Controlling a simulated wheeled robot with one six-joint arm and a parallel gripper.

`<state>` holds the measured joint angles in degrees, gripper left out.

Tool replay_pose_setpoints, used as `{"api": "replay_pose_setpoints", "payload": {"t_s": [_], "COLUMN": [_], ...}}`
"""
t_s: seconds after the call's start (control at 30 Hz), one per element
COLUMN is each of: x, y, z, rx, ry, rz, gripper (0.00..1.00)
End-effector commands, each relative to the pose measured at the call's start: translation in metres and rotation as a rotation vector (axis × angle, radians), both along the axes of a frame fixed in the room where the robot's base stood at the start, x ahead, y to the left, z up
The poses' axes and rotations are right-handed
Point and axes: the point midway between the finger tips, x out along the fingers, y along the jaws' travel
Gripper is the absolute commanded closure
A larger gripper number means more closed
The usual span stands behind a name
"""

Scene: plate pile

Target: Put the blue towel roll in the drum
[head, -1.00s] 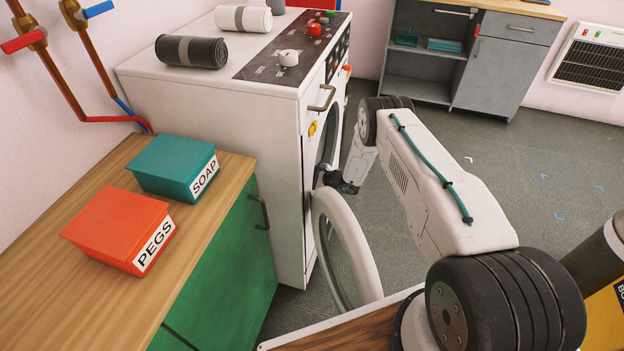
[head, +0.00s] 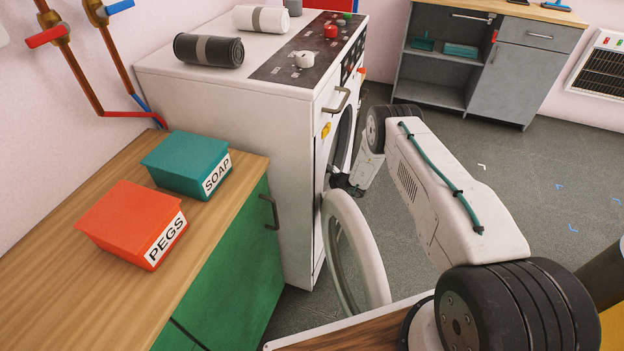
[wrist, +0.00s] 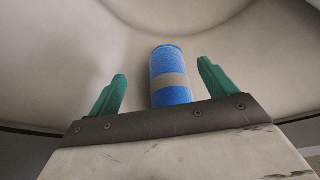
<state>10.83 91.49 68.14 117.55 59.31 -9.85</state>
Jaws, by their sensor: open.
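The blue towel roll (wrist: 171,70) with a beige band shows in the wrist view. It rests on a pale curved surface (wrist: 240,40) that looks like the inside of the drum. My gripper (wrist: 162,70) is open, with one green finger on each side of the roll and a gap on both sides. In the head view my gripper (head: 343,183) is at the round opening (head: 342,140) of the white washing machine (head: 230,110), and its tips are hidden. The machine's round door (head: 372,245) stands open. The roll is hidden in the head view.
A dark grey roll (head: 208,50) and a white roll (head: 260,19) lie on top of the machine. A red PEGS box (head: 125,215) and a teal SOAP box (head: 185,160) stand on the wooden counter (head: 50,270). The floor (head: 520,170) to the right is clear.

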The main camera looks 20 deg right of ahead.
Motion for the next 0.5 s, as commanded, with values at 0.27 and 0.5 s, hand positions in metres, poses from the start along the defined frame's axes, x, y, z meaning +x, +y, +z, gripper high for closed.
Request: {"api": "replay_pose_setpoints", "payload": {"t_s": [0.27, 0.5], "x": [-0.016, -0.043], "y": [-0.016, -0.041], "z": [0.008, 0.022], "rx": [0.0, 0.0], "ry": [0.002, 0.001], "rz": [-0.002, -0.002], "gripper": [0.16, 0.16]}}
